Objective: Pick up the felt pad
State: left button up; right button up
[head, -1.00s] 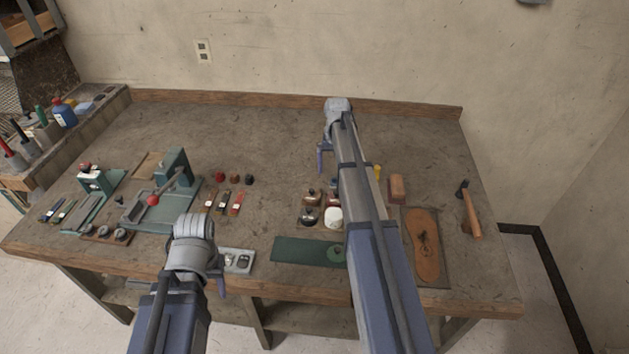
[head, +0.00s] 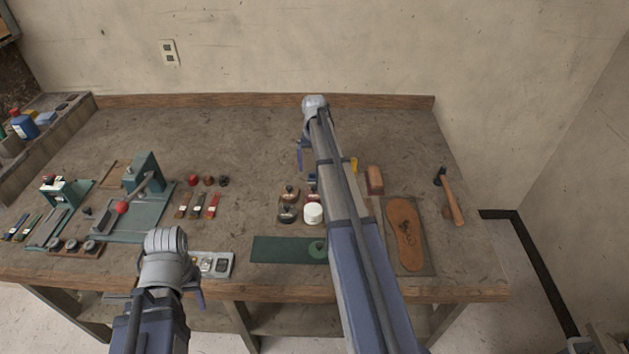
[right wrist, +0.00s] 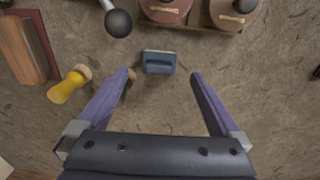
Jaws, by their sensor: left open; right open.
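A small blue block with a pale edge (right wrist: 159,62), which looks to be the felt pad, lies on the bench in the right wrist view. In the head view the right gripper (head: 300,156) hangs over the middle of the bench. My left gripper (head: 199,297) is open near the front edge, left of centre, partly hidden by its own wrist.
Knobbed tins (right wrist: 190,10) stand close beyond the block, beside a black ball knob (right wrist: 118,22). A yellow-handled tool (right wrist: 65,88) lies left of the fingers. A green mat (head: 282,250), a white jar (head: 313,213) and a brown sole (head: 406,236) are nearer the front. The bench's back is clear.

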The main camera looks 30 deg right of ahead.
aim_at(315, 173)
notch_tip(315, 173, down, 5)
jog(key=b, duration=0.4)
jog(key=shift+d+r, duration=0.1)
jog(key=shift+r, duration=0.1)
jog(key=c, duration=1.4)
jog(key=shift+r, duration=0.1)
notch_tip(315, 173, up, 10)
jog(key=p, duration=1)
